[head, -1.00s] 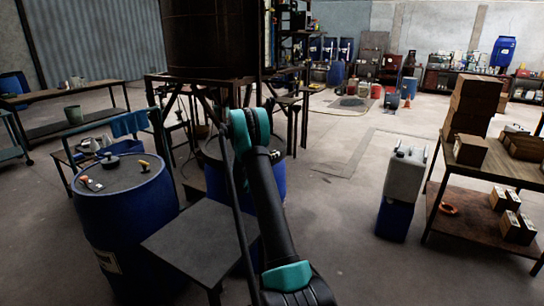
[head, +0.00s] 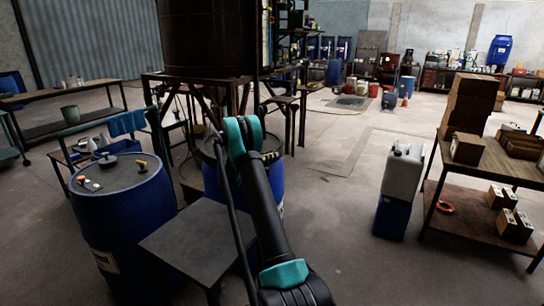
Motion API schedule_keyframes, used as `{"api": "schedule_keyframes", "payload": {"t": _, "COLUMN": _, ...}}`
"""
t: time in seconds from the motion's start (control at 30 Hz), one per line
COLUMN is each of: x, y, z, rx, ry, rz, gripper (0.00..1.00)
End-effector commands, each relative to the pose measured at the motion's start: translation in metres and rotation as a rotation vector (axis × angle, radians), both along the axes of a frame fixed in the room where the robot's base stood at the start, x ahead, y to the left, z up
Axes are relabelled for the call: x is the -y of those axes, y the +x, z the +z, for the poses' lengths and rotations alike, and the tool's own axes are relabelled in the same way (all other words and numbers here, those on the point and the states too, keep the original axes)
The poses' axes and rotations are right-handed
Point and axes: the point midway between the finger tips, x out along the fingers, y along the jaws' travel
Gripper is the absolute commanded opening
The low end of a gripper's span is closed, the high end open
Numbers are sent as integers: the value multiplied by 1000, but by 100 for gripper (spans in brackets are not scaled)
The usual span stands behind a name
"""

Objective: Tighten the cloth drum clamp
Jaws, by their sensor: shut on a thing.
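A blue drum (head: 125,225) with a dark lid stands at the left. On its lid are a dark knob (head: 107,160), a small orange-topped fitting (head: 142,166) and a small white and orange item (head: 88,185). A second blue drum (head: 212,180) stands in the middle, partly hidden behind my arm. A blue cloth (head: 127,122) hangs at a low bench behind the left drum. I cannot tell which fitting is the cloth drum clamp. My arm reaches forward toward the second drum, and its raised elbow hides what lies beyond. I cannot make out my gripper.
A dark flat-topped stand (head: 200,240) is between the drums, close to my arm. A large dark vat (head: 207,38) on a metal frame rises behind. At the right are a grey jerrycan (head: 403,172) on a blue one and a table (head: 500,167) with boxes. The floor between is clear.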

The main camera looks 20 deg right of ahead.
Motion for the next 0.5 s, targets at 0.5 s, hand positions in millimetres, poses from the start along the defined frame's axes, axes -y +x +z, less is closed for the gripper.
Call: {"api": "schedule_keyframes", "payload": {"t": 0.5, "x": -1, "y": 0, "z": 0, "rx": 0, "ry": 0, "rz": 0, "gripper": 39}}
